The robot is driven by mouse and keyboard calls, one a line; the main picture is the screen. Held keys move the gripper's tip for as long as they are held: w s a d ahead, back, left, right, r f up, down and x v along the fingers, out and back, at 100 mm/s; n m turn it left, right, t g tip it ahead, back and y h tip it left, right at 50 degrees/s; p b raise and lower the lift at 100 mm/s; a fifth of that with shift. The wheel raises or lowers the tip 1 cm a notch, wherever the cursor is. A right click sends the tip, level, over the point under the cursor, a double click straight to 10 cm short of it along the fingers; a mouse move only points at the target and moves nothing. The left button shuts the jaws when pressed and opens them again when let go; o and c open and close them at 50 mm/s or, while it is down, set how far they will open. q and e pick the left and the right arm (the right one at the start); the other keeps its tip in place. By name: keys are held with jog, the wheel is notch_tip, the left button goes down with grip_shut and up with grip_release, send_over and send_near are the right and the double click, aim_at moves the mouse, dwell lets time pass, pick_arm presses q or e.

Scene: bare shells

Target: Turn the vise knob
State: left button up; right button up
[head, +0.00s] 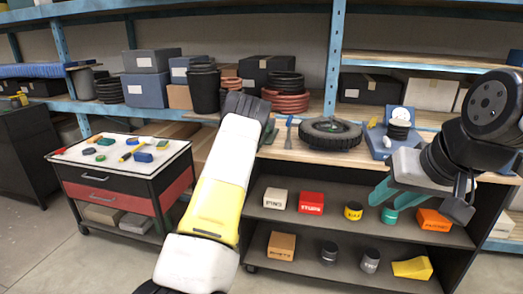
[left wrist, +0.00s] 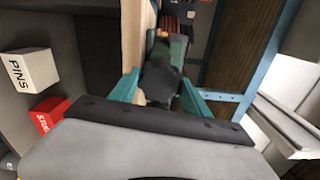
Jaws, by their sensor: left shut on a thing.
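My left gripper (left wrist: 160,92) shows in the left wrist view with its two teal fingers on either side of a dark rounded part, which looks like the vise knob (left wrist: 160,80). The fingers are shut on it. A dark and teal body, seemingly the vise, is just beyond it. In the head view my left arm reaches up to the workbench and its wrist hides the knob and most of the vise. My right gripper (head: 397,194) hangs in front of the bench's right part, its teal fingers apart and empty.
The wooden bench (head: 300,152) holds a black tire (head: 330,132) and a blue scale-like device (head: 392,142). Small boxes and cans stand on the shelves below. A tool cart (head: 120,160) stands at left. Open floor lies in front at left.

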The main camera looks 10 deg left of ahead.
pick_arm(q)
jog(key=shift+f+m, duration=0.1)
jog(key=shift+m, duration=0.2)
jog(key=o, duration=1.3)
jog(key=shift+s, duration=0.15)
jog(key=s, duration=0.7)
jog(key=shift+s+a, duration=0.15)
jog(key=shift+s, duration=0.15)
